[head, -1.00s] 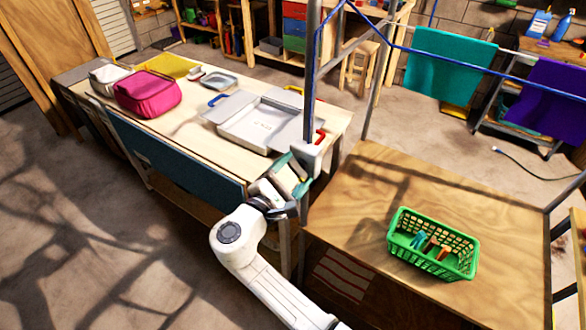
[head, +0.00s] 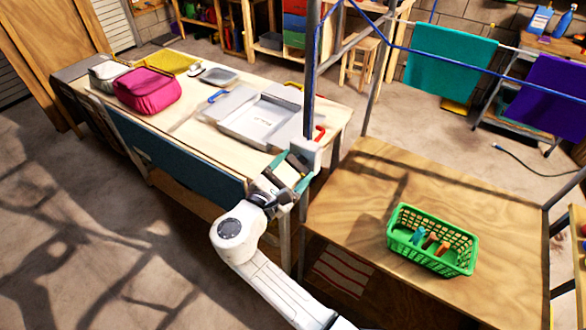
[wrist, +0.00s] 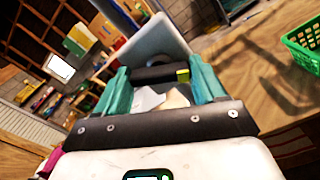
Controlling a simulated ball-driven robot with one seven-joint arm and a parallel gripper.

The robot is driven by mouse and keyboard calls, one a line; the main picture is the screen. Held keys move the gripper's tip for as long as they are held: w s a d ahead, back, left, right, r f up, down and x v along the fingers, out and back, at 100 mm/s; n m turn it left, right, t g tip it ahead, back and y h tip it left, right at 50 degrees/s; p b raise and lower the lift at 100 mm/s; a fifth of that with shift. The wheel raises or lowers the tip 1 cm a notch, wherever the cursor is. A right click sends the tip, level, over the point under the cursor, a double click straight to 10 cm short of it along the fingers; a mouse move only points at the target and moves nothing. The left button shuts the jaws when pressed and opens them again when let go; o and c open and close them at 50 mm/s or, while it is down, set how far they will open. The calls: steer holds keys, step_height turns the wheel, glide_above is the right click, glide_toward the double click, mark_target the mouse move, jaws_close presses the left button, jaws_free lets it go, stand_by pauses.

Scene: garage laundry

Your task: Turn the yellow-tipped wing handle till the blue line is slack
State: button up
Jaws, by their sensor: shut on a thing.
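The wing handle (wrist: 158,74) is a dark bar with a yellow tip at its right end in the wrist view. It lies between the teal fingers of my gripper (wrist: 160,88), which is shut on it. In the head view my gripper (head: 290,175) is at the pale housing (head: 305,154) on the upright post and hides the handle. The housing shows as a grey block (wrist: 150,45) beyond the handle in the wrist view. The blue line (head: 450,62) runs up along the post, then across to the right over the table.
A wooden table (head: 345,210) stands right of the post with a green basket (head: 400,238) holding small coloured things. The left table (head: 185,112) bears an open grey case (head: 240,125) and a pink bag (head: 148,90). Teal and purple cloths hang at the back right.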

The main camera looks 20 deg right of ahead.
steer(key=o, duration=1)
steer(key=shift+a, duration=0.1)
steer(key=shift+o, duration=0.2)
steer(key=b+v, duration=0.3)
steer(key=v, duration=0.7)
steer(key=shift+s+a, duration=0.25)
steer(key=shift+a, duration=0.05)
steer(key=s+d+f+m+g+y+b, duration=0.1)
steer(key=s+d+f+m+g+y, duration=0.65)
steer(key=s+d+f, duration=0.7)
steer(key=s+d+f+m+g+y, duration=0.1)
steer(key=s+d+f+m+y, duration=0.1)
steer(key=s+m, duration=0.4)
steer(key=s+d+f+m+g+y+b, duration=0.1)
steer(key=s+f+m+y, duration=0.3)
steer(key=s, duration=0.6)
steer(key=m+y, duration=0.1)
steer(key=m, duration=0.1)
steer(key=shift+s+d+f+m, duration=0.2)
steer(key=shift+d+m, duration=0.15)
steer(key=shift+d, duration=0.05)
